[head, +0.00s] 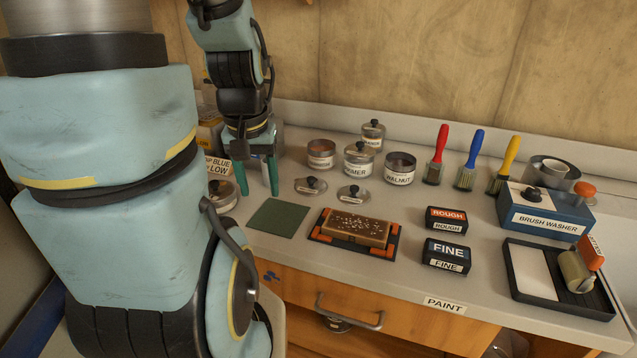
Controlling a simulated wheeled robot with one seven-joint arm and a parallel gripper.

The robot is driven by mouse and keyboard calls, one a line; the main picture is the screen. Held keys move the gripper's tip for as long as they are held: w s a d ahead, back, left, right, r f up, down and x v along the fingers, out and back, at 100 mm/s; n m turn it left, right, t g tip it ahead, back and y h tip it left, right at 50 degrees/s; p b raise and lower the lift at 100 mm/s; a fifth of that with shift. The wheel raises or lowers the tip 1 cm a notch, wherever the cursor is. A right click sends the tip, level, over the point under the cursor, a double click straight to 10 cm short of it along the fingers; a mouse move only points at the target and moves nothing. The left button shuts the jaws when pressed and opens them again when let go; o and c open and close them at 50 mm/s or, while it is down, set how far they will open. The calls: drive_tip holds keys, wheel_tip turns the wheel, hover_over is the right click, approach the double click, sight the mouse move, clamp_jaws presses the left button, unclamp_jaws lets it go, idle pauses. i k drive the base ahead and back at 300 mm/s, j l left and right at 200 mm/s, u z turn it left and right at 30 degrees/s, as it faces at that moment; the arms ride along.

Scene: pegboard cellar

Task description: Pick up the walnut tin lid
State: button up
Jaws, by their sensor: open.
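Two round metal lids with dark knobs lie flat on the bench: a left lid (311,186) and a right lid (354,194). Their small labels are too small to read, so I cannot tell which one is the walnut lid. The walnut tin (400,169) stands open behind and right of them, dark inside. My gripper (258,190) points down, left of both lids, with its two green fingers apart and nothing visible between them.
Another open tin (321,154) and a lidded primer tin (359,160) stand behind the lids. A green sheet (278,218) and a block in an orange-cornered tray (357,231) lie in front. Brushes (469,161) and a blue brush washer box (545,212) are right.

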sight(311, 186)
drive_tip(key=k+l+u, duration=0.15)
drive_tip(key=l+u, duration=0.25)
drive_tip(key=k+l+u, duration=0.15)
drive_tip(key=u, duration=0.25)
drive_tip(key=k+l+u, duration=0.15)
drive_tip(key=u, duration=0.25)
